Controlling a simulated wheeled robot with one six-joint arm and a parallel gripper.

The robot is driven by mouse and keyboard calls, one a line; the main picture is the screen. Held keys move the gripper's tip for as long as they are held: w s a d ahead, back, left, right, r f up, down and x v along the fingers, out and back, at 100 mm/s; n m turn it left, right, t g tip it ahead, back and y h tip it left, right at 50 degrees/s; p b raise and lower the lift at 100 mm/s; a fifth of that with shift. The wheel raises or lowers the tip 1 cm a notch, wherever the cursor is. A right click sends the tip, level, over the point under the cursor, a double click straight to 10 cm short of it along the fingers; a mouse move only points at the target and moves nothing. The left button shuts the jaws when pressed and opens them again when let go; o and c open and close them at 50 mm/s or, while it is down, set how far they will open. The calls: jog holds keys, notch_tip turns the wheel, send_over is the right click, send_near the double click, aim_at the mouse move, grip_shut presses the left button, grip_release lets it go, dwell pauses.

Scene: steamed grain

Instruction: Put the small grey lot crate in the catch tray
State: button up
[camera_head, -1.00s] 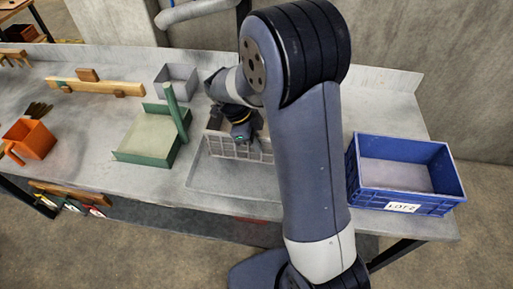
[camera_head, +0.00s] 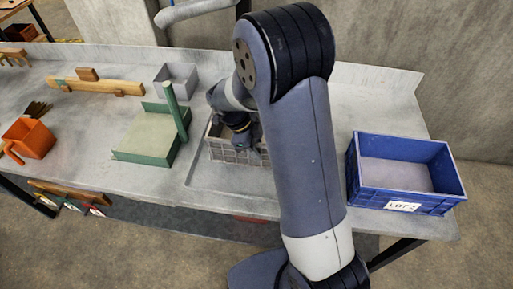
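The small grey lot crate (camera_head: 226,154), with slatted walls, is in the middle of the bench. It is at the back part of the catch tray (camera_head: 228,182), a shallow grey tray set at the bench's front. My gripper (camera_head: 241,146) reaches down at the crate's near wall and moves with it. The fingertips are hidden behind the wrist and the crate. My arm covers the right side of the tray and part of the crate. I cannot tell whether the crate's underside touches the tray floor.
A blue crate (camera_head: 404,199) labelled LOT 2 stands at the right. A green tray with an upright post (camera_head: 150,143) lies left of the catch tray, close to it. A small grey open box (camera_head: 176,78) stands behind. An orange bin (camera_head: 29,139) is far left.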

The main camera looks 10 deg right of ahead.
jog(key=shift+r, duration=0.1)
jog(key=v, duration=1.2)
dwell(1.0)
